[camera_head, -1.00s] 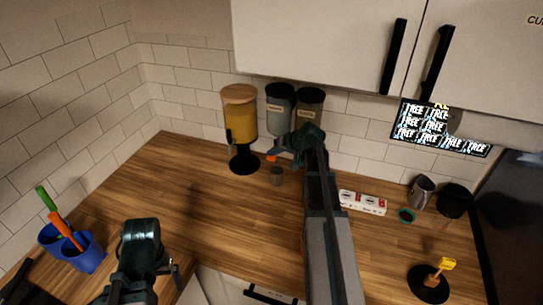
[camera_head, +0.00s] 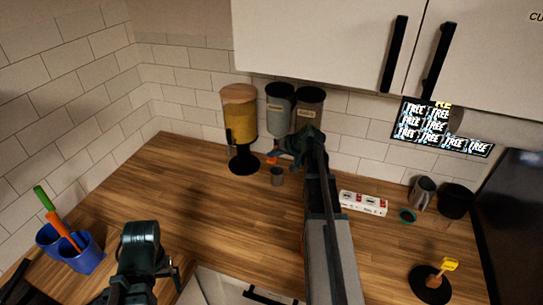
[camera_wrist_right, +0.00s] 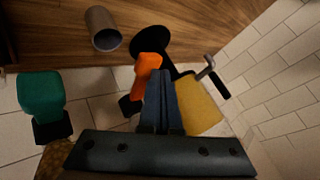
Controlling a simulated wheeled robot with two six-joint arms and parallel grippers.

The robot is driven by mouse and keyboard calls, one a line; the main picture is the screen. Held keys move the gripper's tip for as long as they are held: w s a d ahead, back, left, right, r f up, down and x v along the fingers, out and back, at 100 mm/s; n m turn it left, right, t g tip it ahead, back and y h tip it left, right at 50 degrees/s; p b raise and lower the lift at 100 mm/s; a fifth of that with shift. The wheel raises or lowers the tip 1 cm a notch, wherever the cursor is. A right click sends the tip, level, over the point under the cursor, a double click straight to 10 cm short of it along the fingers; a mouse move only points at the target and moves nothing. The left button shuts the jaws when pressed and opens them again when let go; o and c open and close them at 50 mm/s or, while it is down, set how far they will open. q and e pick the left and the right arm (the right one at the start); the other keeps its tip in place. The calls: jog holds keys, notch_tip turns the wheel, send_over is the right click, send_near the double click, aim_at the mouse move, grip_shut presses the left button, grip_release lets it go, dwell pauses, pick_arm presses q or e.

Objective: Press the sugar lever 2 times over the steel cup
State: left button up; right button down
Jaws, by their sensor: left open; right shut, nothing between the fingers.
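The small grey steel cup (camera_head: 277,177) stands on the counter below the wall dispensers. It also shows in the right wrist view (camera_wrist_right: 103,28). An orange lever (camera_wrist_right: 148,65) hangs under the pale-filled dispenser (camera_head: 280,108), above the cup. My right gripper (camera_wrist_right: 161,78) is shut and empty, its fingertips close to the orange lever; I cannot tell whether they touch. In the head view the right gripper (camera_head: 279,152) partly hides the lever. My left gripper (camera_head: 170,268) is open and empty over the front left of the counter.
A yellow-filled dispenser (camera_head: 239,120) on a black base stands left of the cup. A brown-filled dispenser (camera_head: 309,104) hangs to the right; a teal lever (camera_wrist_right: 40,93) shows in the wrist view. A blue holder (camera_head: 85,256) stands at front left. The left middle counter is clear.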

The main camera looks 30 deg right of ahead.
aim_at(273, 161)
jog(key=shift+r, duration=0.1)
dwell(0.3)
jog(key=shift+r+p, duration=1.55)
jog(key=shift+p, duration=0.1)
jog(key=shift+r, duration=0.1)
notch_tip(273, 161, up, 5)
jog(key=p, duration=0.5)
